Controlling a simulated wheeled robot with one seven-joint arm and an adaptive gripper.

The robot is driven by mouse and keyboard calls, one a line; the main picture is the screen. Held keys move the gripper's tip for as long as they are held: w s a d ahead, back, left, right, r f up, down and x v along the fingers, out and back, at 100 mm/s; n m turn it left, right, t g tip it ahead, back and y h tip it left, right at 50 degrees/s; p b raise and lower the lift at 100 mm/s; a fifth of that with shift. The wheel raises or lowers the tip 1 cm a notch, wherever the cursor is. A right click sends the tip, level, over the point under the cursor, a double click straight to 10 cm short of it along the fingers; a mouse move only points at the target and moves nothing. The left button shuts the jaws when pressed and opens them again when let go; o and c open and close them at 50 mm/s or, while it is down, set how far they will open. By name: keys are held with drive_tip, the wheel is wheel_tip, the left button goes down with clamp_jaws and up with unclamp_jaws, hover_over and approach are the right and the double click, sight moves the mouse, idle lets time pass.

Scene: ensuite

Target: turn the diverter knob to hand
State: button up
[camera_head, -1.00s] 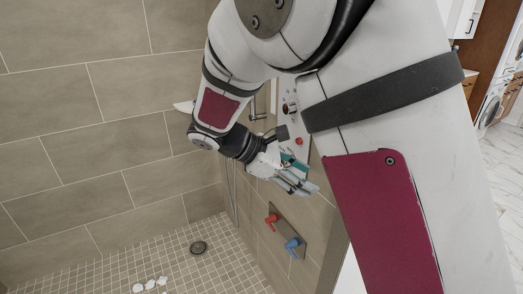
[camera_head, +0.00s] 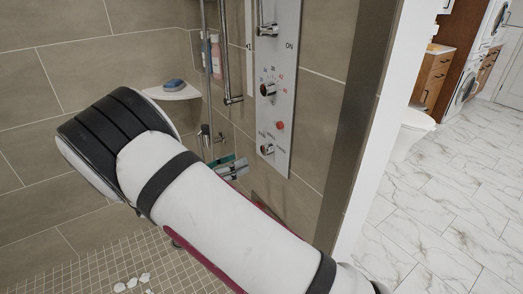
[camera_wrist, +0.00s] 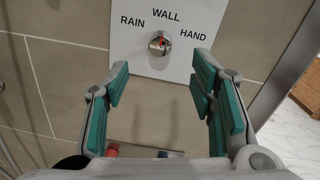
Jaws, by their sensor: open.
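The diverter knob (camera_wrist: 160,43) is a small chrome knob with a red mark, near the bottom of a white panel. The labels RAIN, WALL and HAND stand around its upper side in the wrist view, HAND to the right. Which label its mark points to is hard to tell. The knob also shows in the head view (camera_head: 266,149). My gripper (camera_wrist: 160,82) is open and empty, its teal-padded fingers apart. In the wrist view the knob lies beyond the fingertips, roughly centred between them and above. In the head view my arm partly hides the gripper (camera_head: 230,166).
The shower panel (camera_head: 282,75) also carries a temperature knob (camera_head: 268,89) and a red button (camera_head: 280,125) above the diverter. A corner shelf (camera_head: 172,92) with a blue sponge is at the left. A wall edge (camera_head: 352,130) stands right of the panel.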

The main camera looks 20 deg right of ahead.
sight(264, 151)
drive_tip(key=x, duration=1)
drive_tip(key=shift+d, duration=0.1)
drive_tip(key=c, duration=1.2)
drive_tip(key=shift+o, duration=0.3)
drive_tip(key=shift+m, duration=0.4)
drive_tip(key=m, duration=0.5)
drive_tip(key=shift+f, duration=0.1)
drive_tip(key=m, duration=0.6)
drive_tip(key=shift+s+f, duration=0.1)
drive_tip(key=shift+m, duration=0.4)
